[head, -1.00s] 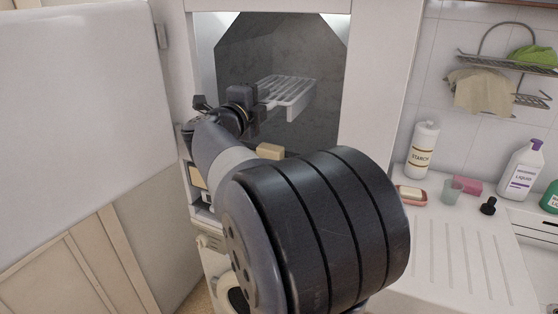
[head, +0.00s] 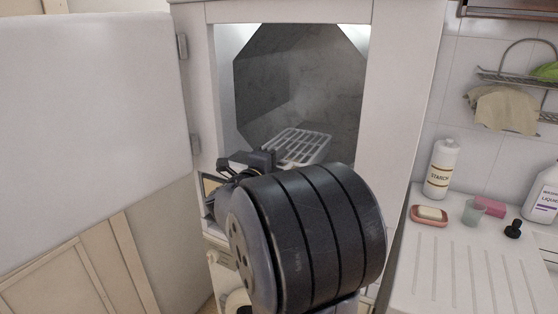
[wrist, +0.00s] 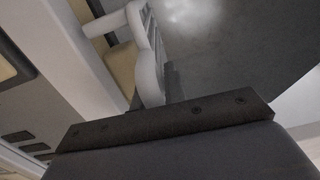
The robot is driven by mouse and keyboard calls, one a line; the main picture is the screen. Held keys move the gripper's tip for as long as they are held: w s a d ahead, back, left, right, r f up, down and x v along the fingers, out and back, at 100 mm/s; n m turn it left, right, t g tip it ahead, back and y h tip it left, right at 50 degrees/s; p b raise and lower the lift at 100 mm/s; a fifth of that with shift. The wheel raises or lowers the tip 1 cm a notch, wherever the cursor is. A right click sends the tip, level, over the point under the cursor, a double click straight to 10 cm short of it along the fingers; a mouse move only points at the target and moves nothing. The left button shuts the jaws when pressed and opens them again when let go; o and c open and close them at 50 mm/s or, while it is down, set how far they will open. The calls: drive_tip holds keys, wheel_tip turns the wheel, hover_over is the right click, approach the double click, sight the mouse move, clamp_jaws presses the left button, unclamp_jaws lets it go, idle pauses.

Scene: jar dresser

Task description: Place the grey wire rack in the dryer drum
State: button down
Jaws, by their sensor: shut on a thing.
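The grey wire rack (head: 300,146) is a light slatted frame at the mouth of the dryer drum (head: 290,95), low in the opening in the head view. My gripper (head: 262,158) is shut on the rack's near side. The black arm joint hides part of the gripper and the opening's lower edge. In the wrist view the rack (wrist: 147,58) rises from the dark gripper edge, with the grey drum surface behind it. I cannot tell whether the rack touches the drum floor.
The white dryer door (head: 95,130) stands open at the left. At the right, a counter (head: 445,270) holds a starch bottle (head: 441,170), a soap dish (head: 430,216), a cup (head: 474,212) and a dark stopper (head: 513,229). The drum's upper part is clear.

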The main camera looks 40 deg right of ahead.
drive_tip(key=shift+f+b, duration=0.4)
drive_tip(key=shift+b, duration=0.15)
drive_tip(key=shift+s+f, duration=0.1)
drive_tip(key=shift+f, duration=0.1)
drive_tip(key=c, duration=1.7)
unclamp_jaws()
drive_tip(key=shift+a, duration=0.1)
drive_tip(key=shift+c, duration=0.2)
